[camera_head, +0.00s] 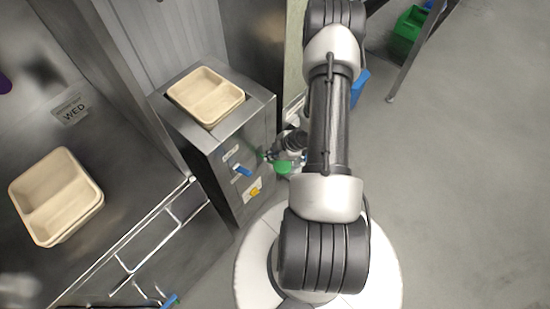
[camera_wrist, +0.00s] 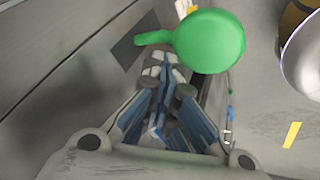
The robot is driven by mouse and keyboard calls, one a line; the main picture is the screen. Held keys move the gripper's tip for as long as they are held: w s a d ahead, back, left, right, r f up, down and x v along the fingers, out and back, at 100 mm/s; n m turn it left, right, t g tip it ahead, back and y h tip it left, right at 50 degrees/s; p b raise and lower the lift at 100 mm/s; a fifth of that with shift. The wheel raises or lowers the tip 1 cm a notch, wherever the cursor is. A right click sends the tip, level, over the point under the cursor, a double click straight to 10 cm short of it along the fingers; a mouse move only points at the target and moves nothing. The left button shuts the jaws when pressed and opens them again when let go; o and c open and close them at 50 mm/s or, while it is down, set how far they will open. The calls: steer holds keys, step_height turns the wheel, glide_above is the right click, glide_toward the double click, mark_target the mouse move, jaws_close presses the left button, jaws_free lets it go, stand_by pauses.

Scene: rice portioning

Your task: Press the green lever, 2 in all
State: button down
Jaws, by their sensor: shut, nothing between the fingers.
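The green lever (camera_head: 284,167) sticks out from the front of a steel dispenser (camera_head: 185,128), beside a blue lever (camera_head: 241,170). In the wrist view the green lever (camera_wrist: 208,42) shows as a large round paddle on a short stem. My gripper (camera_wrist: 168,68) is shut and empty, with its fingertips close beside and partly behind the paddle's edge. I cannot tell whether they touch. In the head view my gripper (camera_head: 270,156) is at the dispenser's front near the green lever, partly hidden by my arm.
A beige two-compartment tray (camera_head: 206,95) sits on top of the dispenser. More beige trays (camera_head: 56,196) are stacked on the steel counter (camera_head: 120,175) at left, near a WED label (camera_head: 73,110). A green bin (camera_head: 408,28) stands at upper right. The floor at right is clear.

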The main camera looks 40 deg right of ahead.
mark_target(275, 163)
steer(key=shift+s+f+b, duration=0.3)
steer(key=shift+f+b, duration=0.45)
steer(key=shift+f, duration=0.15)
steer(key=shift+s+f+b, duration=0.3)
steer(key=shift+f+b, duration=0.4)
steer(key=shift+f, duration=0.2)
stand_by(1.3)
stand_by(0.5)
step_height(275, 163, up, 6)
steer(key=w+p, duration=0.1)
steer(key=p, duration=0.4)
steer(key=shift+w, duration=0.4)
steer(key=shift+f, duration=0.1)
steer(key=r+p, duration=0.1)
steer(key=w+r+p, duration=0.1)
steer(key=r+p, duration=0.2)
steer(key=shift+w+a+r, duration=0.1)
steer(key=shift+w+r, duration=0.2)
steer(key=shift+r, duration=0.05)
stand_by(0.9)
